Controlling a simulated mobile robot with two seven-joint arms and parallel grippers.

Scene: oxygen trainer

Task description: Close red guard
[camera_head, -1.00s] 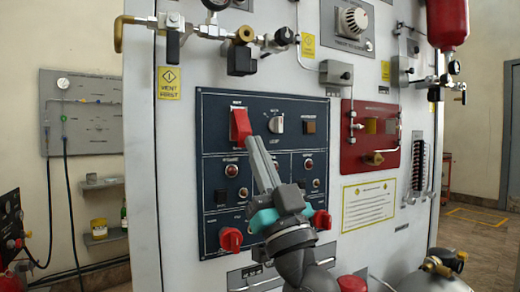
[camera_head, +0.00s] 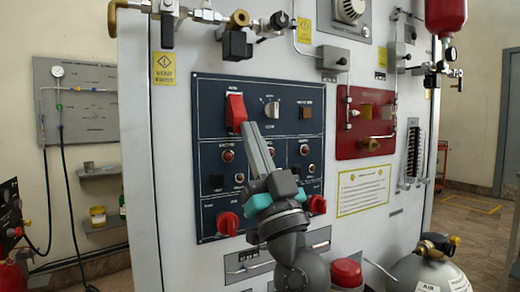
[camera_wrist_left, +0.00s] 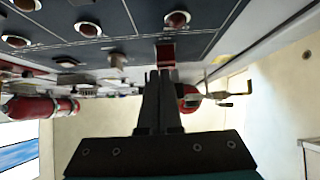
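The red guard (camera_head: 235,113) is at the upper left of the dark blue switch panel (camera_head: 205,145). It stands out from the panel face; I cannot tell its exact angle. My left gripper (camera_head: 249,126) reaches up from below, its two grey fingers together, tips just below and right of the guard's lower end. I cannot tell whether they touch it. In the left wrist view the shut fingers (camera_wrist_left: 160,74) point at a red block (camera_wrist_left: 166,53), apparently the guard, and hold nothing visible. My right gripper is not in view.
The panel also carries a selector knob (camera_head: 272,109), a brown square button (camera_head: 305,112) and red knobs, one (camera_head: 228,223) near the arm. A red valve plate (camera_head: 362,145) is to the right. Pipes and valves (camera_head: 235,35) run above. A grey cylinder (camera_head: 425,272) stands lower right.

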